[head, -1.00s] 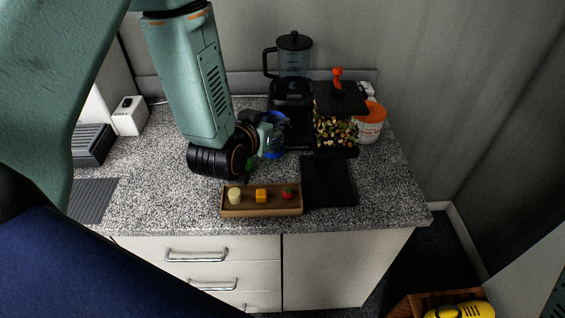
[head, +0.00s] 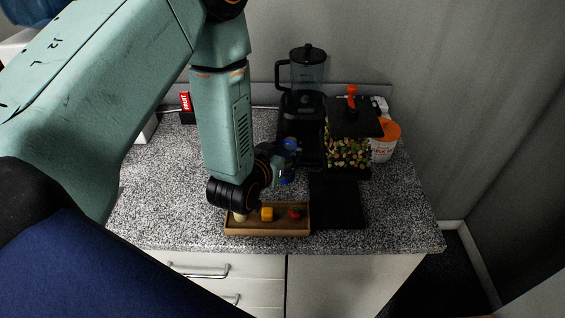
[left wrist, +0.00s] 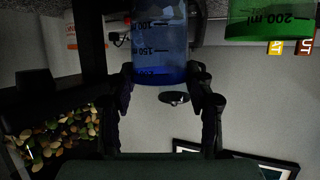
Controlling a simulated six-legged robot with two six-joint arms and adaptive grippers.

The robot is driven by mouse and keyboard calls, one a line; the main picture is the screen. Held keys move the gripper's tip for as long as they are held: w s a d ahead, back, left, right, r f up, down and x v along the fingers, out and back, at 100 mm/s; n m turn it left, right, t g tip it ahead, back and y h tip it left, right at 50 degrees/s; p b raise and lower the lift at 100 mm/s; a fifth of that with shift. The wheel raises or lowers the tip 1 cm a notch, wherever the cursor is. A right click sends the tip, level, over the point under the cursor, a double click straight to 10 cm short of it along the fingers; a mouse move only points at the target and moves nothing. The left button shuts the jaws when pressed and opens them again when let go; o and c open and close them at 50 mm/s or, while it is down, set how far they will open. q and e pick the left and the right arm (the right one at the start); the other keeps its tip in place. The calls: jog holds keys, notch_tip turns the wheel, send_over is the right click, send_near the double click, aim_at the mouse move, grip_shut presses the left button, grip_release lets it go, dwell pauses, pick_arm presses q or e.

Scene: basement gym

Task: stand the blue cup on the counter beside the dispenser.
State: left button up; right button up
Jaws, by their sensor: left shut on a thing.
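My left gripper (head: 279,163) is shut on the blue cup (head: 291,146), a clear blue cup with measuring marks. In the left wrist view the cup (left wrist: 160,40) sits between the two fingers, its far end cut off by the picture's edge. In the head view my gripper partly hides it, and I cannot tell whether it touches the counter (head: 180,190). The dispenser (head: 347,152), a clear box of nuts with a black lid and red knob, stands just right of the cup. It also shows in the left wrist view (left wrist: 60,138). My right gripper is not in view.
A black blender (head: 306,75) stands behind the cup. A white tub with an orange lid (head: 385,140) is right of the dispenser. A wooden tray (head: 270,232) and black mat (head: 338,205) lie in front. A green cup (left wrist: 275,20) shows in the wrist view.

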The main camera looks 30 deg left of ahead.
pick_arm(q)
jog(key=f, duration=0.2)
jog(key=shift+w+d+f, duration=0.15)
jog(key=shift+d+f, duration=0.1)
jog(key=shift+f, duration=0.55)
jog(key=shift+a, duration=0.25)
jog(key=shift+d+f, duration=0.1)
jog(key=shift+f, duration=0.1)
jog(key=o, duration=1.3)
jog(key=shift+d, duration=0.1)
jog(key=shift+o, duration=1.4)
